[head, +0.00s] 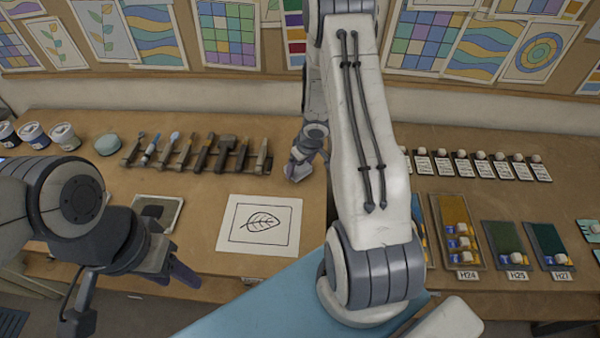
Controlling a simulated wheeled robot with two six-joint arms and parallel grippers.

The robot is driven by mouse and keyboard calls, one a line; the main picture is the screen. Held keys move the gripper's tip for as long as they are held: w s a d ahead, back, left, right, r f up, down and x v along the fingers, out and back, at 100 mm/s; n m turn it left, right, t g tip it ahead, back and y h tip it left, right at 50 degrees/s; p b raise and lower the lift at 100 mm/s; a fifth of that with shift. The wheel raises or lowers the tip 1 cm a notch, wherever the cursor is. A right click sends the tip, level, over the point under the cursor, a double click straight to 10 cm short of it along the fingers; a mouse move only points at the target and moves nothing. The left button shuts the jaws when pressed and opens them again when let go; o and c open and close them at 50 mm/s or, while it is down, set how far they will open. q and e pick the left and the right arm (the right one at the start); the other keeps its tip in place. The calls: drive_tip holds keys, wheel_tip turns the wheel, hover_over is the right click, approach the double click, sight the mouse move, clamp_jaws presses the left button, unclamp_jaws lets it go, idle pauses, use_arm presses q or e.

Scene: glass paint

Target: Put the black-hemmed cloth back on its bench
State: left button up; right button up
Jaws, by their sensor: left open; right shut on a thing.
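My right gripper (302,153) is over the wooden bench, just right of the tool rack, partly hidden by its own wrist. It is shut on a small pale grey-lilac thing (297,173) at or just above the bench top. I cannot make out a black hem on it, so I cannot tell if it is the cloth. My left gripper (180,277) is open and empty in front of the bench's front edge, at the lower left. No black-hemmed cloth shows clearly elsewhere; my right arm hides the middle of the scene.
The bench (215,190) holds a rack of several tools (200,155), paint jars (64,136), a leaf drawing (259,224) and a dark framed pad (157,211). Sample trays (457,215) and a row of labelled pieces (480,165) lie right. A light blue surface (270,305) is in front.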

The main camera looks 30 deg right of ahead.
use_arm(q)
drive_tip(key=shift+f, duration=0.4)
use_arm(e)
drive_tip(key=shift+f, duration=0.45)
drive_tip(key=shift+f, duration=0.2)
drive_tip(key=o, duration=0.9)
use_arm(q)
drive_tip(key=shift+f, duration=0.1)
use_arm(e)
drive_tip(key=shift+r, duration=0.1)
drive_tip(key=shift+r, duration=0.3)
use_arm(q)
wheel_tip(320, 180, up, 8)
drive_tip(key=p, duration=0.8)
use_arm(e)
drive_tip(key=v, duration=1.1)
drive_tip(key=shift+s+r, duration=0.2)
drive_tip(key=shift+r, duration=0.1)
